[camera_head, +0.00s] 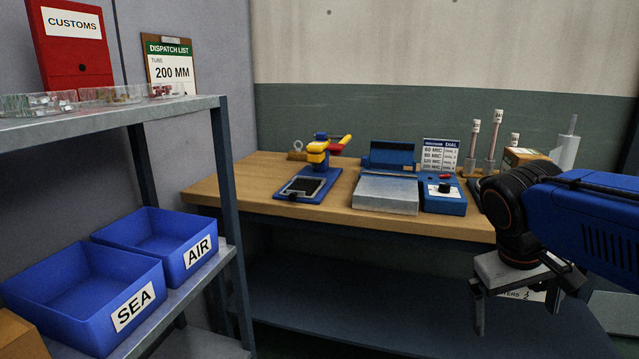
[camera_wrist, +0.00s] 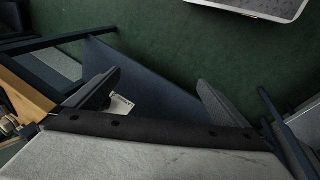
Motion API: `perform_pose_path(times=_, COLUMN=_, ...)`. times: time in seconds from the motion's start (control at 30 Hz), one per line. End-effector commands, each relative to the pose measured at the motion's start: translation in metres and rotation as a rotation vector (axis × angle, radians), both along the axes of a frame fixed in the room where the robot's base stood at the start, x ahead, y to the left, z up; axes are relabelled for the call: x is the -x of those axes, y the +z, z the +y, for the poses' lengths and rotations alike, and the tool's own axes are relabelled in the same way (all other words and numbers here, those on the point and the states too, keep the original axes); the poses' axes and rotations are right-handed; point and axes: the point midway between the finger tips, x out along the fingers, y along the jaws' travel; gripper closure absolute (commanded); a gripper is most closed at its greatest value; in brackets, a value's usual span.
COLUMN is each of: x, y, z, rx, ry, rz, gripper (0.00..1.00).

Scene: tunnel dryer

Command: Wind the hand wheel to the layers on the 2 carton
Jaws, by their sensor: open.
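I cannot make out a hand wheel in either view. A small brown carton (camera_head: 524,157) stands at the right end of the wooden bench, partly hidden behind my arm; I cannot read a layer number on it. A white label (camera_head: 522,294) hangs below the bench front, partly covered by my gripper; its lettering seems to end in "ERS". My gripper (camera_head: 520,300) is open and empty, pointing down in front of the bench's right end.
The bench (camera_head: 335,205) carries a blue clamp stand (camera_head: 310,182), a blue sealer with a dial (camera_head: 443,195) and several labelled tubes. At left, a rack (camera_head: 110,118) holds blue SEA (camera_head: 80,290) and AIR (camera_head: 160,240) bins. A grey ribbed plate (camera_wrist: 260,8) lies on the green floor.

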Motion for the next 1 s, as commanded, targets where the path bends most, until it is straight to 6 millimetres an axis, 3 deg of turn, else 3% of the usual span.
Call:
perform_pose_path(times=0.2, x=0.037, y=-0.041, z=0.031, rx=-0.172, ry=0.030, rz=-0.133, gripper=0.00)
perform_pose_path(times=0.47, x=0.056, y=-0.070, z=0.056, rx=-0.293, ry=0.039, rz=-0.251, gripper=0.00)
perform_pose_path(times=0.5, x=0.058, y=-0.072, z=0.058, rx=-0.302, ry=0.038, rz=-0.260, gripper=0.05)
perform_pose_path(times=0.63, x=0.059, y=-0.074, z=0.060, rx=-0.314, ry=0.039, rz=-0.273, gripper=0.36)
perform_pose_path(times=0.87, x=0.054, y=-0.074, z=0.057, rx=-0.302, ry=0.049, rz=-0.277, gripper=0.36)
perform_pose_path(times=1.0, x=0.024, y=-0.070, z=0.036, rx=-0.221, ry=0.123, rz=-0.316, gripper=0.36)
